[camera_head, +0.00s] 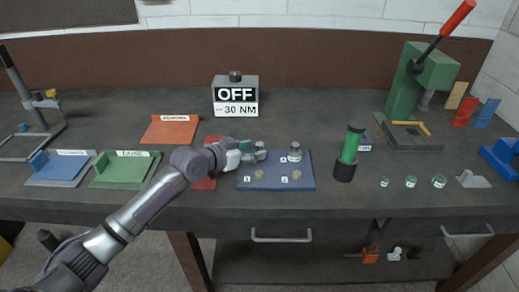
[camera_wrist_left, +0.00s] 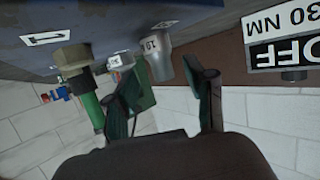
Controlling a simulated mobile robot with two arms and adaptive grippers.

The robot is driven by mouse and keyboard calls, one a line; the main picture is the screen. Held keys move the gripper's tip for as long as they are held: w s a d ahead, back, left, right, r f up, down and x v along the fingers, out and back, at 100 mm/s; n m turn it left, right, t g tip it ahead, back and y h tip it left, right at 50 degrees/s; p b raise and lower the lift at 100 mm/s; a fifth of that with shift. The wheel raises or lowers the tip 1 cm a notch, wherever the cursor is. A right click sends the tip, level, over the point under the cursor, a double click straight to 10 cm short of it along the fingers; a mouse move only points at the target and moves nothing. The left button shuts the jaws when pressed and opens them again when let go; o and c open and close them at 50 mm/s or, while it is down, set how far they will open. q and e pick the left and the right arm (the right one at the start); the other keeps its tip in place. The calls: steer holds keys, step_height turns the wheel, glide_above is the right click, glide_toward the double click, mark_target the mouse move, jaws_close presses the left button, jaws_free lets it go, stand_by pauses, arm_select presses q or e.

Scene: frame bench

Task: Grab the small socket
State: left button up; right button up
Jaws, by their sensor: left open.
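The blue socket board (camera_head: 275,186) lies mid-bench with marked places. In the head view a silver socket (camera_head: 260,151) stands at its back left, close to my left gripper (camera_head: 246,152). A larger silver socket (camera_head: 294,153) stands farther right, and two short brass-coloured pieces (camera_head: 259,174) (camera_head: 296,174) sit in front. In the left wrist view my left gripper (camera_wrist_left: 165,78) is open, and a silver socket marked "10" (camera_wrist_left: 158,55) shows between its fingertips, with no clear contact. A brass-coloured piece (camera_wrist_left: 72,58) is to the left. My right gripper is not in view.
A box reading "OFF" and "30 NM" (camera_head: 235,97) stands behind the board. A green-handled tool (camera_head: 352,145) stands upright to the right. Green and blue trays (camera_head: 122,168) (camera_head: 62,168) lie left. A green press (camera_head: 415,85) stands at the back right.

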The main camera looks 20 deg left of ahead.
mark_target(257, 147)
arm_select(q)
steer(key=x, duration=0.3)
steer(key=shift+w, duration=0.35)
steer(key=shift+d, duration=0.1)
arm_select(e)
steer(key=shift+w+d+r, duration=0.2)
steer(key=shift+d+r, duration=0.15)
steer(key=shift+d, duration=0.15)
arm_select(q)
jaws_close()
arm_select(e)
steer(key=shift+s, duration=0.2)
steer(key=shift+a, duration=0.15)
